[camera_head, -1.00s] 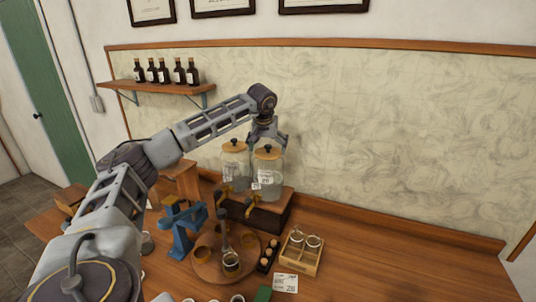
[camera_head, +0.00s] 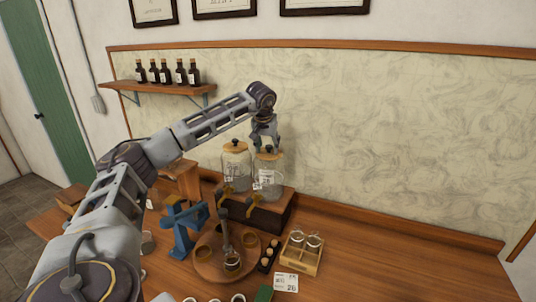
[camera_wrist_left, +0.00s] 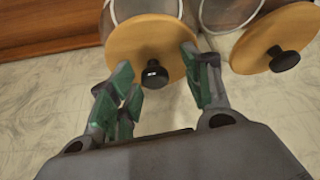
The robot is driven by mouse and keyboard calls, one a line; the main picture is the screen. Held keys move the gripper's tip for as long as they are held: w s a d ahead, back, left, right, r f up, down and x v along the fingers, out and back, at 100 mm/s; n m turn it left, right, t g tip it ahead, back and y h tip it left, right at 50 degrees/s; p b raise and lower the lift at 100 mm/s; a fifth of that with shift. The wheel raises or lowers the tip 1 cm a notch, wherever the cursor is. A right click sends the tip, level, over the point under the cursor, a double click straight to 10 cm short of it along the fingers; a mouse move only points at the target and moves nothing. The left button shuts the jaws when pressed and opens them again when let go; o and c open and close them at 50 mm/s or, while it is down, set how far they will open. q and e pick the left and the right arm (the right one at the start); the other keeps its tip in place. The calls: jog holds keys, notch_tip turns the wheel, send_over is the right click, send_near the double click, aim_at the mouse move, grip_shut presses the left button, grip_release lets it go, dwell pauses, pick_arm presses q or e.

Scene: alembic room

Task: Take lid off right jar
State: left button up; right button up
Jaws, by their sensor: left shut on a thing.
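The right jar (camera_head: 268,181) is clear glass and stands on a wooden stand beside the left jar (camera_head: 236,165). Its round wooden lid (camera_head: 268,154) sits on its top and shows in the wrist view as a tan disc (camera_wrist_left: 150,38) with a dark knob (camera_wrist_left: 154,75). My left gripper (camera_head: 265,146) reaches down from above onto this lid. In the wrist view, the green-padded fingers of my left gripper (camera_wrist_left: 162,83) are on either side of the knob, shut on the lid's knob. The fingers partly hide the knob in the head view. My right gripper is not seen.
The left jar's lid (camera_wrist_left: 275,40) is close beside my fingers. A patterned wall panel (camera_head: 400,130) stands behind. In front are a round wooden tray (camera_head: 210,268), a blue device (camera_head: 182,230) and a small crate (camera_head: 300,258). The table's right side is clear.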

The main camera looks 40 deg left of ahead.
aim_at(269, 145)
pick_arm(q)
jog(key=shift+d+f, duration=0.45)
jog(key=shift+f, duration=0.15)
jog(key=shift+c, duration=0.2)
jog(key=shift+w+r, duration=0.15)
jog(key=shift+r, duration=0.3)
grip_shut()
jog(key=r, duration=0.9)
jog(key=shift+w+a+r, duration=0.1)
jog(key=shift+w+a, duration=0.1)
jog(key=shift+a, duration=0.1)
